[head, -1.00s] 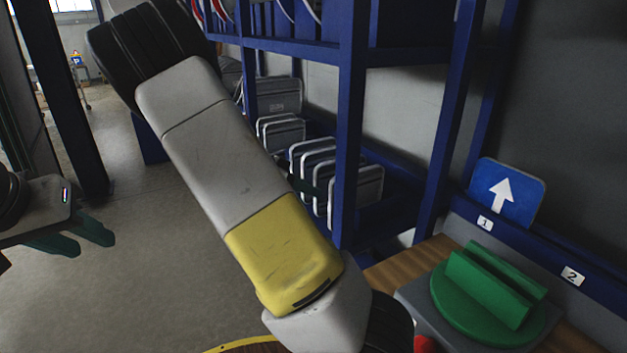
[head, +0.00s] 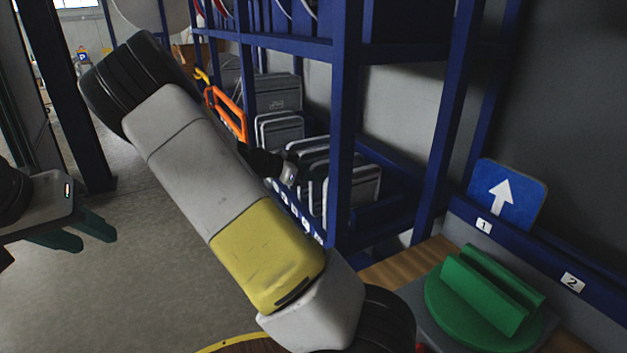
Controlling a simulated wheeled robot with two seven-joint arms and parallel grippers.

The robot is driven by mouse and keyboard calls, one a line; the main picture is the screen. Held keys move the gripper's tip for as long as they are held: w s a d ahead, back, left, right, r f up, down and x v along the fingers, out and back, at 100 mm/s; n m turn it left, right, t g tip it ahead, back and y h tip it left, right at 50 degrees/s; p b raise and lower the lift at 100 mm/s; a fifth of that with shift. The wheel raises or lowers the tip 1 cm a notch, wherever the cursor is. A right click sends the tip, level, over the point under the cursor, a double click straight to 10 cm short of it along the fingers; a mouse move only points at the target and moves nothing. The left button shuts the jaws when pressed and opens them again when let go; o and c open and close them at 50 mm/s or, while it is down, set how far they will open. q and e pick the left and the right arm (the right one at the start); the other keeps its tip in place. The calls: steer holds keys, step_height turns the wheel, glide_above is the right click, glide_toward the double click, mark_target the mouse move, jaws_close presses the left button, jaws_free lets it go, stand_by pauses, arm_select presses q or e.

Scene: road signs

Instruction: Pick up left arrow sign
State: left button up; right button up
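No sign with a left arrow can be made out. A blue sign with a white arrow pointing up (head: 506,196) stands behind label 1 at the right. Several grey-backed signs (head: 362,190) stand upright in the blue rack; their faces are hidden. My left gripper (head: 80,231) is at the left edge, its green fingers apart and empty, far from the rack. My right gripper (head: 289,172) is partly visible behind my large arm link, close to the grey signs. Its fingers cannot be made out, nor whether it holds anything.
A green slotted holder (head: 486,292) sits on the bench at the lower right, beside label 2 (head: 572,281). Blue rack posts (head: 346,120) stand close to my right arm. An orange frame-like object (head: 228,113) is behind it. The floor at left is clear.

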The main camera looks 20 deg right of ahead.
steer(key=shift+x, duration=1.55)
jaws_close()
